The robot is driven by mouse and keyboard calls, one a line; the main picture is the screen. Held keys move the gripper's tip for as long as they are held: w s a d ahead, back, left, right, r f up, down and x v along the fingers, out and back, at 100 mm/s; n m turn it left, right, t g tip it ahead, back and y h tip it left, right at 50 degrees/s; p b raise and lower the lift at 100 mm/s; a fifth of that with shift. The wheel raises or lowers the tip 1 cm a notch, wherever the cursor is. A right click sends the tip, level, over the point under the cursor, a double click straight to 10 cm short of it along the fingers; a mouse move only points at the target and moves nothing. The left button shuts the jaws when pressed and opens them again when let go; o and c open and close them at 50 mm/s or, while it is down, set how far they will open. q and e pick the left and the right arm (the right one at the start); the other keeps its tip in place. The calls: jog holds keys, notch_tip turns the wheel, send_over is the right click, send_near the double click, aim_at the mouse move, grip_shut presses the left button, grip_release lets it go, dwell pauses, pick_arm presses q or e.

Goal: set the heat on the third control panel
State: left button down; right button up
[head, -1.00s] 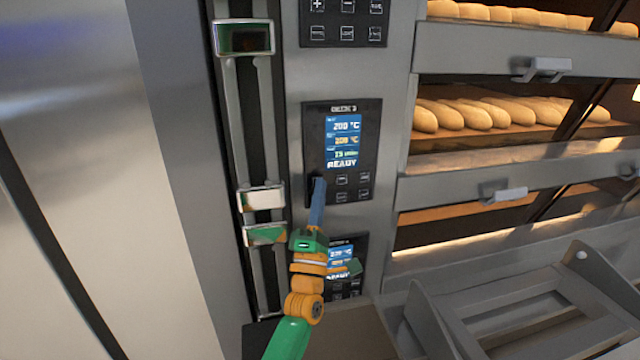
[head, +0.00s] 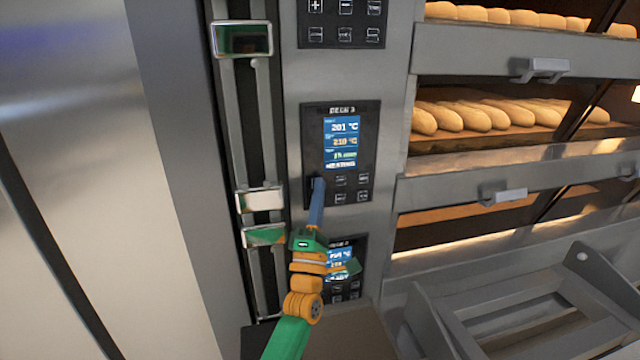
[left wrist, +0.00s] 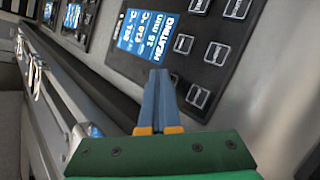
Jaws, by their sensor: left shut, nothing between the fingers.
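The third control panel (head: 313,135), labelled DECK 3, is black with a lit blue display (head: 342,143) above two rows of buttons. The display reads about 201 °C over 210 °C, and the left wrist view shows HEATING on the panel's screen (left wrist: 147,32). My left gripper (head: 318,182) is shut and empty, its blue fingers pointing at the panel's left side by the upper row of buttons. Its fingertips also show in the left wrist view (left wrist: 159,74). They hide the leftmost button; I cannot tell whether they touch it. My right gripper is not in view.
Another panel (head: 345,35) is above and one (head: 336,290) below, partly behind my arm. Vertical rails with shiny brackets (head: 262,200) run left of the panels. Oven decks with loaves (head: 480,115) and protruding handles (head: 505,195) are on the right. A grey slatted frame (head: 530,310) stands lower right.

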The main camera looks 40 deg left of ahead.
pick_arm(q)
jog(key=shift+s+d+f+p, duration=0.1)
jog(key=shift+s+f+p, duration=0.1)
jog(key=shift+s+p, duration=0.2)
jog(key=shift+s+f, duration=0.1)
dwell(0.3)
jog(key=shift+r, duration=0.3)
jog(key=shift+w+r+b, duration=0.2)
jog(key=shift+w+b, duration=0.05)
jog(key=shift+b, duration=0.25)
dwell(0.7)
jog(key=shift+f, duration=0.1)
dwell(0.4)
jog(key=shift+s+f, duration=0.2)
jog(key=shift+f, duration=0.25)
